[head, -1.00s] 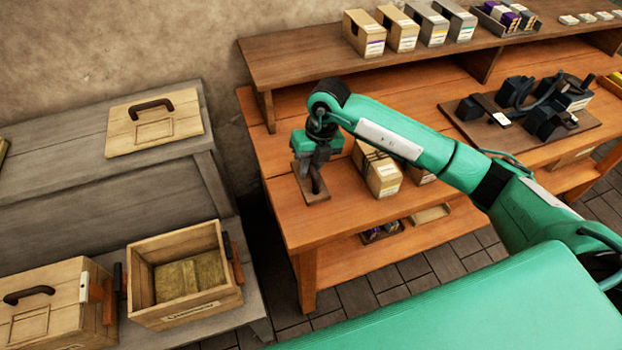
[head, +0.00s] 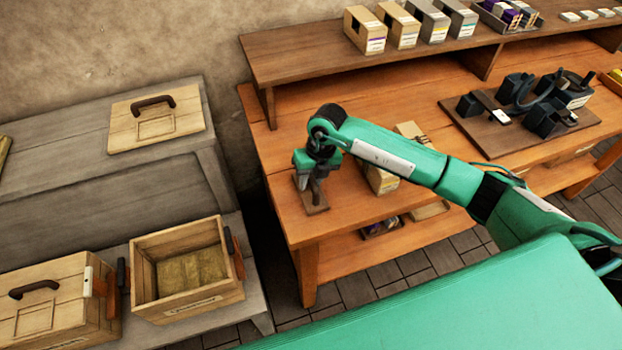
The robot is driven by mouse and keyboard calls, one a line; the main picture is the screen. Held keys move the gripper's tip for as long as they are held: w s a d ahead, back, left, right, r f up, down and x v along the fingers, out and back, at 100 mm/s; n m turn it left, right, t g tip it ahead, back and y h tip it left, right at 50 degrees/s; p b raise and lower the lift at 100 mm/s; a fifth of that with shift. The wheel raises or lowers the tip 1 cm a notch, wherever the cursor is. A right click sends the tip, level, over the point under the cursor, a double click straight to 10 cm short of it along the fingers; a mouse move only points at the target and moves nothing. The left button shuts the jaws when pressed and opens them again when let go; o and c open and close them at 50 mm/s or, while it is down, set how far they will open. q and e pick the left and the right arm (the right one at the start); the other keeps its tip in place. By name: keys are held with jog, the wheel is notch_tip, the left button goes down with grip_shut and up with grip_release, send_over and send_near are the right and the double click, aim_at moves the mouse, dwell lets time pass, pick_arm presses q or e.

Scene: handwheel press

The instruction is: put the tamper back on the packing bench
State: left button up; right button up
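The tamper (head: 313,206) is a dark brown flat plate with an upright handle. It is over the near left corner of the orange-brown packing bench (head: 345,255). My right gripper (head: 316,180) points down from above and is shut on the tamper's handle. The gripper's green body and wrist hide part of the plate and the upper handle. The plate looks level and close to the bench top; I cannot tell whether it touches. My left gripper is out of view.
Cartons (head: 383,181) stand right of the tamper, partly behind my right arm. A dark board (head: 480,128) with black fixtures lies farther right. A raised shelf (head: 290,63) holds several boxes. On the left, a grey bench holds an open crate (head: 150,312) and a lid (head: 125,135).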

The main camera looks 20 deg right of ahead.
jog(key=shift+o, duration=0.9)
jog(key=shift+r, duration=0.25)
notch_tip(320, 180, up, 12)
jog(key=d+b, duration=0.2)
jog(key=b, duration=0.1)
jog(key=shift+d+f, duration=0.15)
jog(key=shift+d, duration=0.05)
